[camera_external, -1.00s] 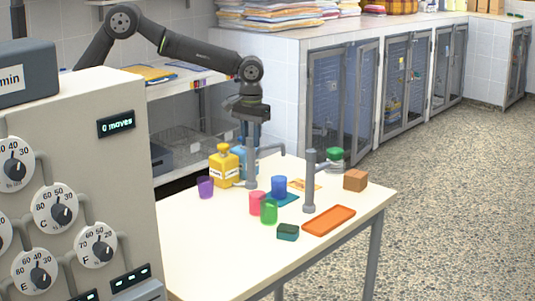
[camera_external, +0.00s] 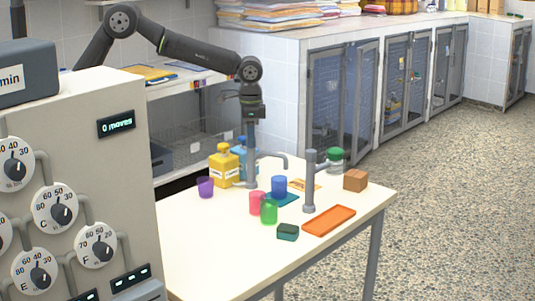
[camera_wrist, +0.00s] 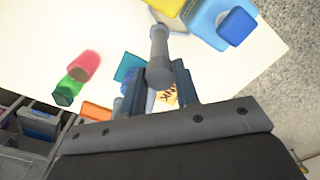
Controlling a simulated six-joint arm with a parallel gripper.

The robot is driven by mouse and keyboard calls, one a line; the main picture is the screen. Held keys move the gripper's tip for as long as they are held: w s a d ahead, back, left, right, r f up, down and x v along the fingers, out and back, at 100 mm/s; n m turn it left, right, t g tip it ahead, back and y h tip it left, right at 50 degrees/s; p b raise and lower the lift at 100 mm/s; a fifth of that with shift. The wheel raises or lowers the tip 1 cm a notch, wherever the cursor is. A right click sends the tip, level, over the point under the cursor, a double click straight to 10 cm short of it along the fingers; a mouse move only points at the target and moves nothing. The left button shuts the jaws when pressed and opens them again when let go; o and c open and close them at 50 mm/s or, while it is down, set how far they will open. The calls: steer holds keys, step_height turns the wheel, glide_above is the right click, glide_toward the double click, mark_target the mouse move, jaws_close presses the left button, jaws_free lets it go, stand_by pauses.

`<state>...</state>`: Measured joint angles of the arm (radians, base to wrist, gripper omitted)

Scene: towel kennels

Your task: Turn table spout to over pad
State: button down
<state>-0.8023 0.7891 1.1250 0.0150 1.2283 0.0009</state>
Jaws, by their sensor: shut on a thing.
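The grey table spout (camera_external: 272,154) is a post with a curved side arm, beside the yellow bottle. Its arm points right and its tip hangs behind the blue cup. My gripper (camera_external: 250,120) is above the post and shut on its top; in the wrist view the gripper (camera_wrist: 160,85) has a finger on each side of the post (camera_wrist: 159,45). The teal pad (camera_external: 291,202) lies on the table in front and to the right of the post, with a blue cup (camera_external: 279,186) at it. The spout tip is not over the pad.
A second grey post (camera_external: 309,185) stands right of the pad. Pink (camera_external: 255,203) and green (camera_external: 269,212) cups stand left of it. A yellow bottle (camera_external: 222,168), purple cup (camera_external: 205,187), orange tray (camera_external: 330,221) and brown block (camera_external: 355,180) are around. The table's left front is clear.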

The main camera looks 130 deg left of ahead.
steer(key=shift+r+m, duration=0.1)
steer(key=shift+m, duration=1.7)
steer(key=c, duration=1.1)
jaws_free()
steer(key=shift+r, duration=0.1)
step_height(320, 180, up, 17)
steer(key=shift+d, duration=0.15)
